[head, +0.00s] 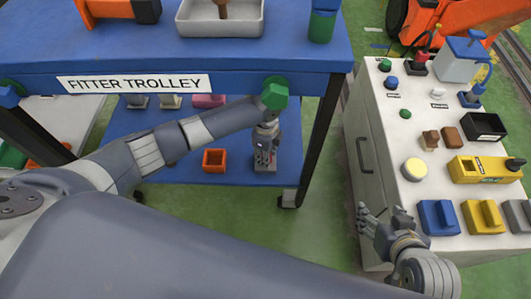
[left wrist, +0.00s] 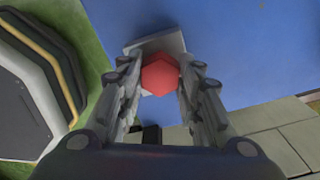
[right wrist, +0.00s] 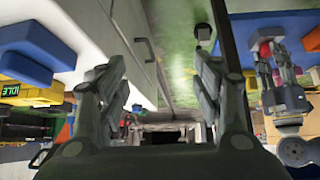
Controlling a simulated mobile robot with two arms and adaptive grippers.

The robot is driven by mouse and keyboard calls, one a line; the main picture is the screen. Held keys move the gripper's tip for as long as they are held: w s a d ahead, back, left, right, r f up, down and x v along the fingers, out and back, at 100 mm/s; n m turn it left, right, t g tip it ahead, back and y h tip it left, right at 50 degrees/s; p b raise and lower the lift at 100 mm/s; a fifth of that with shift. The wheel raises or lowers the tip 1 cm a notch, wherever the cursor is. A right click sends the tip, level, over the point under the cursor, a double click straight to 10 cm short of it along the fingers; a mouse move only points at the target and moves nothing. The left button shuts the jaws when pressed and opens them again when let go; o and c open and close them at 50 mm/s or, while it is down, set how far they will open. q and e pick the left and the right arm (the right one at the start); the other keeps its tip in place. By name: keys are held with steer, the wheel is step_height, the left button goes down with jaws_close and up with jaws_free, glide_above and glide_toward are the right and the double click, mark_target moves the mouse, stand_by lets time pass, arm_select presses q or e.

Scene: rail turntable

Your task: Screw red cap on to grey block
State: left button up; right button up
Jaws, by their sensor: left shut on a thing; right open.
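The red cap (left wrist: 160,75) is a hexagonal piece between the fingers of my left gripper (head: 265,147). My left gripper is shut on it, over the trolley's lower shelf. The grey block (left wrist: 150,44) shows just beyond and under the cap in the left wrist view. In the head view the grey block (head: 265,166) stands on the blue lower shelf below the fingers. The fingers cover much of the cap there, and I cannot tell how far it sits on the block. My right gripper (head: 383,224) is open and empty beside the white cabinet's front edge.
The blue trolley top (head: 180,55) overhangs the lower shelf (head: 235,177). An orange bin (head: 214,160) stands left of the grey block. A trolley leg (head: 318,140) is to its right. The white cabinet (head: 372,175) carries buttons, coloured blocks and a black tray (head: 484,127).

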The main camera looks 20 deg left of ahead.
arm_select(q)
steer(key=shift+r+m, duration=0.1)
steer(key=shift+m, duration=0.8)
steer(key=shift+m+p, duration=0.3)
steer(key=shift+m, duration=0.3)
arm_select(e)
steer(key=s, duration=0.1)
steer(key=s+f+g, duration=0.1)
steer(key=s+d, duration=0.1)
steer(key=shift+f+g, duration=0.25)
steer(key=shift+g, duration=0.05)
arm_select(q)
steer(key=shift+w+m, duration=0.1)
steer(key=shift+m, duration=2.9)
arm_select(e)
steer(key=s, duration=0.1)
steer(key=s+g, duration=0.1)
steer(key=s+d+f, duration=0.1)
steer(key=shift+h, duration=0.3)
steer(key=shift+w, duration=0.15)
